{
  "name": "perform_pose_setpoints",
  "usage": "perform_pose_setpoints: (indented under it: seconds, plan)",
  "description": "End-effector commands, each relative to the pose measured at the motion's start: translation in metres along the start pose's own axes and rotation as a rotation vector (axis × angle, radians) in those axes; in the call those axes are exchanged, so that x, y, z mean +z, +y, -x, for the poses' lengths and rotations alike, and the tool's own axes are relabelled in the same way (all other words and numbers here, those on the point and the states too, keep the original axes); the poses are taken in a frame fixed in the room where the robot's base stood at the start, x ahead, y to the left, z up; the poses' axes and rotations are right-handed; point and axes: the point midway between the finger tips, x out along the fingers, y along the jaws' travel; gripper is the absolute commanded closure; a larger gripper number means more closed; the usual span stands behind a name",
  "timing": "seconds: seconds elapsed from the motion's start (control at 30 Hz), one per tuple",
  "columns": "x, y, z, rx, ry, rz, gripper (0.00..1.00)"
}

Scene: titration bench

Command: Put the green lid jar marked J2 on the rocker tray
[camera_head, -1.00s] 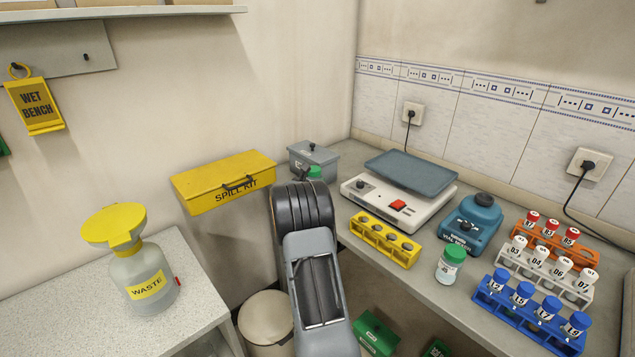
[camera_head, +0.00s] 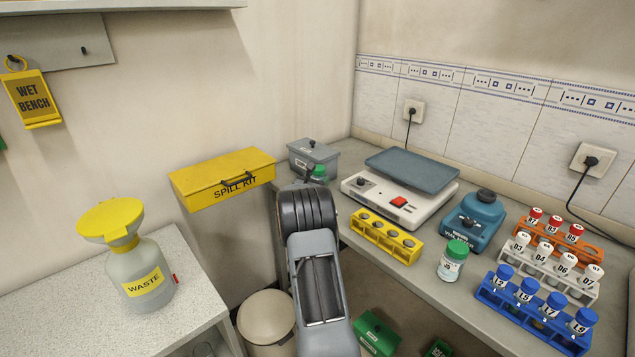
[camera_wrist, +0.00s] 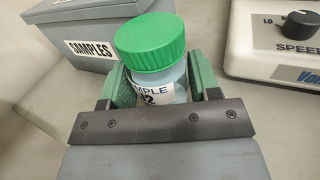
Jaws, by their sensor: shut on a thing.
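A jar with a green lid (camera_wrist: 150,42) stands between the jaws of my gripper (camera_wrist: 150,88) in the wrist view. Its label reads "...MPLE" with a mark ending in 2; the rest is hidden by the gripper. My gripper is shut on it. In the head view its green lid (camera_head: 319,172) shows past my arm, in front of the grey samples box. The rocker (camera_head: 392,200) with its blue-grey tray (camera_head: 412,170) stands to the right of it, and the tray looks empty.
The grey samples box (camera_head: 313,153) is close behind the jar. A yellow rack (camera_head: 386,237), a second green-lid jar (camera_head: 453,260), a blue vortex mixer (camera_head: 474,222) and tube racks (camera_head: 533,315) stand along the bench. A yellow spill kit (camera_head: 222,180) is at left.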

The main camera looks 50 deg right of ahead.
Motion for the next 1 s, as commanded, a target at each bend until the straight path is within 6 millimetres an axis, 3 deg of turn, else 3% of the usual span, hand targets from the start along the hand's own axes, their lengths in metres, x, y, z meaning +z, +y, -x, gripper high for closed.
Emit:
perform_pose_setpoints:
  seconds: [0.27, 0.8, 1.0]
  plan:
    - [0.0, 0.0, 0.0, 0.0, 0.0, 0.0, 0.19]
    - [0.006, 0.0, 0.0, -0.001, 0.003, 0.003, 0.18]
    - [-0.001, 0.004, 0.047, 0.004, -0.001, 0.0, 0.18]
